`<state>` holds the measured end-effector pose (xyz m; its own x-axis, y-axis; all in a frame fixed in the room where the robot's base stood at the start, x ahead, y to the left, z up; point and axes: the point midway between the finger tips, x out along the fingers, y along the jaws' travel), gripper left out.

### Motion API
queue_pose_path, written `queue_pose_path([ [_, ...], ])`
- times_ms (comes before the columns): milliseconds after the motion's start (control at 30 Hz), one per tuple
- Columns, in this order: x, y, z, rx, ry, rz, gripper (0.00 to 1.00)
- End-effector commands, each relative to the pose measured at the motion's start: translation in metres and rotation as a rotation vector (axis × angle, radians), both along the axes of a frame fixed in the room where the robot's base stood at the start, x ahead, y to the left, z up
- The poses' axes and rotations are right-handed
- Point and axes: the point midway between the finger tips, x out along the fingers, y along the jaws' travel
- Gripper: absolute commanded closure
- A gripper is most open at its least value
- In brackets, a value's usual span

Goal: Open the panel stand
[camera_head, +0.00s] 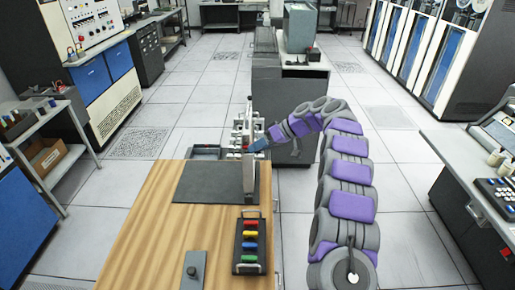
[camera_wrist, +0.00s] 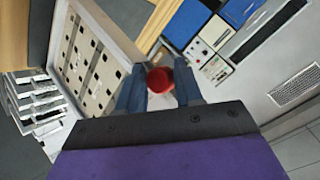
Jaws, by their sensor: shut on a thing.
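The panel stand (camera_head: 248,178) is on the right side of the wooden table and appears as a thin grey upright panel, nearly edge-on in the head view. In the wrist view, its pale face with rows of dark square holes (camera_wrist: 92,62) is tilted at the left. A red knob (camera_wrist: 160,80) sits between my two blue fingers. My gripper (camera_head: 258,144) reaches the stand's upper right side; in the wrist view (camera_wrist: 160,88) its fingers are shut on the red knob. How the knob joins the panel is partly hidden.
A dark flat plate (camera_head: 205,184) lies left of the stand on the wooden table (camera_head: 145,235). A black tray with coloured pieces (camera_head: 250,243) and a grey knobbed block (camera_head: 193,271) are near the front. Layered white pieces (camera_wrist: 35,103) show beside the panel.

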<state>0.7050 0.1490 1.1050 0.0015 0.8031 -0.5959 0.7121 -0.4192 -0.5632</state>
Motion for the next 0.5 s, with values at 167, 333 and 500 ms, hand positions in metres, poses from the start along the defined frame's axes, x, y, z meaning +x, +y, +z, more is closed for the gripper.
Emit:
queue_pose_path([
  [167, 0.0013, -0.0097, -0.0107, -0.011, 0.01, -0.01, 1.0],
  [333, 0.0017, -0.0115, -0.0115, -0.01, 0.011, -0.01, 1.0],
  [500, 0.0019, -0.0137, -0.0119, -0.009, 0.012, -0.012, 1.0],
])
